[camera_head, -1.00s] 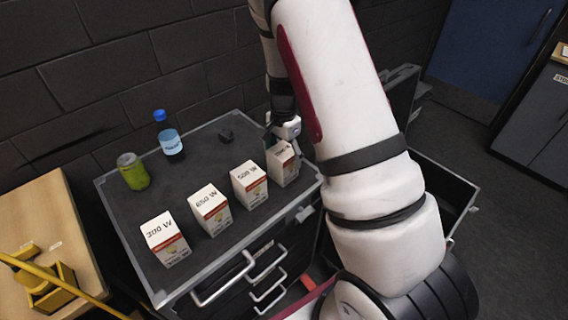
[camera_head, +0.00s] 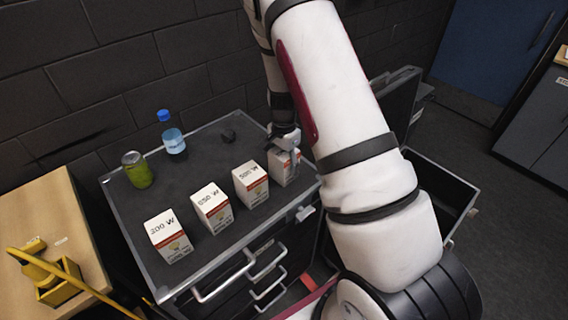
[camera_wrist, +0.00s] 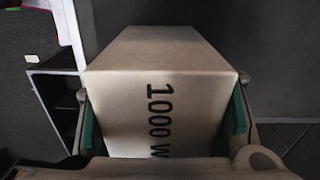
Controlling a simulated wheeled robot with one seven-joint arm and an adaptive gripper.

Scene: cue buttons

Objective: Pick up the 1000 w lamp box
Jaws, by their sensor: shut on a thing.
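The 1000 W lamp box (camera_wrist: 165,75) fills the middle of the wrist view, with "1000 W" printed in black on its pale top. In the head view the box (camera_head: 283,168) is the rightmost in the row on the dark case top (camera_head: 200,262). My gripper (camera_wrist: 165,125) is shut on it, with a green-lined finger at each side. In the head view my gripper (camera_head: 284,142) comes down on the box from above and partly hides it. I cannot tell whether the box is lifted off the surface.
Boxes marked 300 W (camera_head: 168,237), 650 W (camera_head: 212,208) and 500 W (camera_head: 250,184) stand to the left. A wooden table (camera_head: 50,225) is at left.

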